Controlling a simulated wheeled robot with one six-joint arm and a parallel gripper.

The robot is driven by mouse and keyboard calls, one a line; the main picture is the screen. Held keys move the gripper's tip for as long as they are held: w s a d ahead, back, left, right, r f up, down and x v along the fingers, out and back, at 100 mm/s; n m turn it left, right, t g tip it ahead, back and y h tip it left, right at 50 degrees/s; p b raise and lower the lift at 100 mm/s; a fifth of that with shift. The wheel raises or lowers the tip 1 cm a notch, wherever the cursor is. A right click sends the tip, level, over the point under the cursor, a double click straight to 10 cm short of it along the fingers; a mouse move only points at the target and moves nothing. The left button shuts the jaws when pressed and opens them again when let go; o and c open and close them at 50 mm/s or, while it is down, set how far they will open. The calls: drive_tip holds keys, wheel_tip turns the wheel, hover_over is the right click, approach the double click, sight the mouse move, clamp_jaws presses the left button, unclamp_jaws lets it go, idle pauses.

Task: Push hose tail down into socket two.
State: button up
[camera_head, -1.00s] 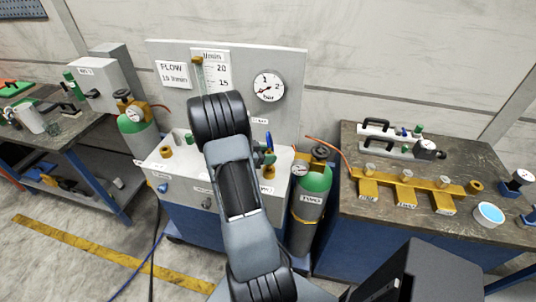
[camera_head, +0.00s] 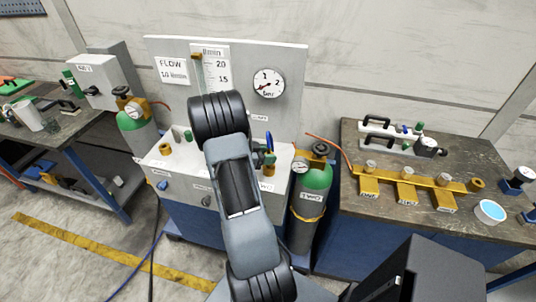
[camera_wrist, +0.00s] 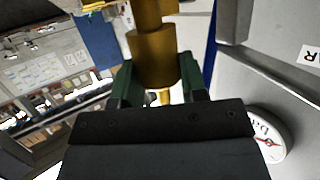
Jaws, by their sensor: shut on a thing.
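In the wrist view, the two dark green fingers of my gripper (camera_wrist: 156,84) are shut on a brass stepped piece (camera_wrist: 153,58), which I take to be the hose tail. Its wide collar sits between the fingers, and a thinner part shows below it. In the head view, my arm hides most of the gripper and the hose tail. A brass fitting (camera_head: 267,170) shows just right of my arm on the white bench top (camera_head: 180,176), with green and blue parts above it. I cannot tell which socket is number two, or whether the tail touches one.
The back panel (camera_head: 290,60) carries a round dial (camera_head: 269,83) and a flow scale (camera_head: 216,65). Gas cylinders stand left (camera_head: 137,130) and right (camera_head: 311,190) of the bench.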

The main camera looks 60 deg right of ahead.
drive_tip(key=shift+f, duration=0.55)
drive_tip(key=o, duration=1.1)
drive_tip(key=b+v, duration=0.2)
drive_tip(key=v, duration=1.2)
drive_tip(key=shift+d, duration=0.1)
